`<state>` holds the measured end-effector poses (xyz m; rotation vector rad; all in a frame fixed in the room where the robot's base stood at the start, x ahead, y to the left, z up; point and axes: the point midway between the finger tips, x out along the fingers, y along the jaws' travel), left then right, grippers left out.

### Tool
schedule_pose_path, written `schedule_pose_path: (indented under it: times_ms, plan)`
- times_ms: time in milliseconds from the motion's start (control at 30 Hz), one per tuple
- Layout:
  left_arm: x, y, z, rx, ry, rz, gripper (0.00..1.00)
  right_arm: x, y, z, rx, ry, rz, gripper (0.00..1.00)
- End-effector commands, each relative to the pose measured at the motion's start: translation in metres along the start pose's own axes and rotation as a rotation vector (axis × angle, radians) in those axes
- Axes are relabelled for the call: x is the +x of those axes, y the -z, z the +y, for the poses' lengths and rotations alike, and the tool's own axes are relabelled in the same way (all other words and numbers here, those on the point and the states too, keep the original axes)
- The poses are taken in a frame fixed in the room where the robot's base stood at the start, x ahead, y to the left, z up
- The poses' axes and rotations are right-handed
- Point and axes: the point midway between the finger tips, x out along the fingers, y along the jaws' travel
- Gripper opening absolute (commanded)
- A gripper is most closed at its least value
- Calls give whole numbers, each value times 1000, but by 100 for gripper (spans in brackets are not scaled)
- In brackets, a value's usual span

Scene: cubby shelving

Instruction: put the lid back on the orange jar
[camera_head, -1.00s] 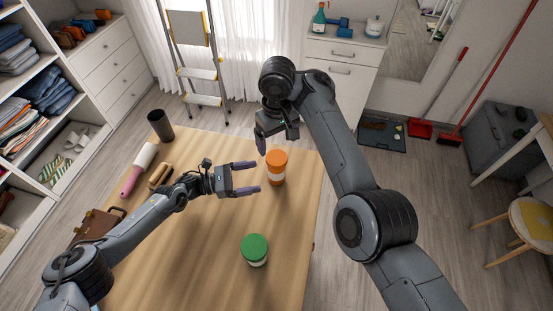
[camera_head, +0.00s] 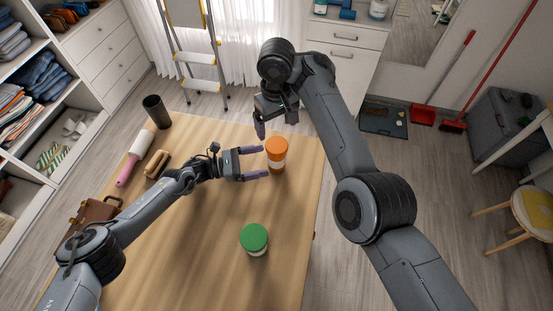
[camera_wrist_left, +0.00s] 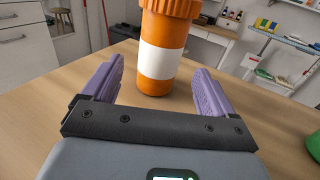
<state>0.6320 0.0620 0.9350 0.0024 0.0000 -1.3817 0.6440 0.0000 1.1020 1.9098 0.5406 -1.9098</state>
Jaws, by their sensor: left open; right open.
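The orange jar (camera_head: 277,167) stands upright near the table's far right corner, with a white label band. A ribbed orange lid (camera_head: 276,145) sits on top of it; I cannot tell if it is tight. In the left wrist view the jar (camera_wrist_left: 158,75) stands just beyond and between my open fingers, its top cut off by the frame. My left gripper (camera_head: 265,161) is open and empty, low at the jar's left side. My right gripper (camera_head: 270,130) is open above and behind the jar, partly hidden by its own wrist.
A green-lidded jar (camera_head: 254,238) stands nearer on the table (camera_head: 190,245). A dark cup (camera_head: 157,112), a pink-handled rolling pin (camera_head: 136,158), a brown brush-like item (camera_head: 157,164) and a brown case (camera_head: 92,213) lie along the left.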

Motion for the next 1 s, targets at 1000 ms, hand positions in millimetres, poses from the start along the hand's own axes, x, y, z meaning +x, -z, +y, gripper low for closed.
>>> schedule_pose_path:
  times_ms: [1000]
  plan:
    - [84,-1,0,2,0,-1,87,0,0,0,0,0,0,90]
